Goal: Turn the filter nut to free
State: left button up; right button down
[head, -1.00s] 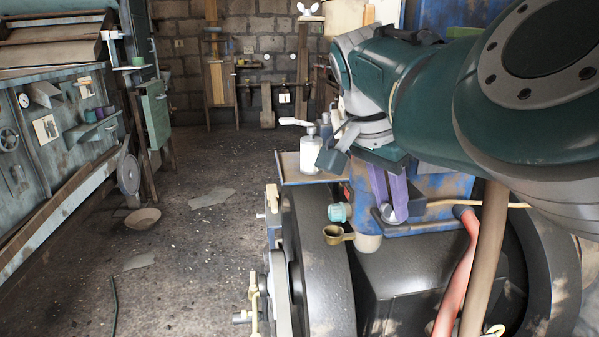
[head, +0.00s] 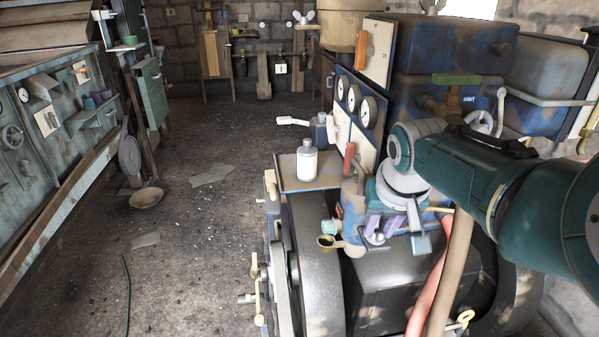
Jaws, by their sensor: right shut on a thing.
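The filter nut (head: 376,238) is a small silvery knob on top of the blue filter housing (head: 352,208) on the engine. My right gripper (head: 377,230) reaches in from the right, pointing down, with its purple fingers shut on the nut. The fingers and wrist hide part of the nut and the housing top. I cannot tell how loose the nut is. My left gripper is not in view.
A tray (head: 292,186) with a white bottle (head: 307,160) is left of the filter. A red-handled lever (head: 349,158) and gauges (head: 354,98) stand close behind the gripper. A red hose (head: 428,297) runs down in front. The floor (head: 200,240) at left is mostly open.

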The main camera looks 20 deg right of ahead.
jog(key=shift+d+n+y+p, duration=0.15)
jog(key=shift+n+y+p, duration=0.25)
jog(key=shift+n, duration=0.8)
jog(key=shift+s+f, duration=0.1)
jog(key=shift+f, duration=0.05)
jog(key=c, duration=1)
grip_release()
jog(key=shift+o, duration=0.2)
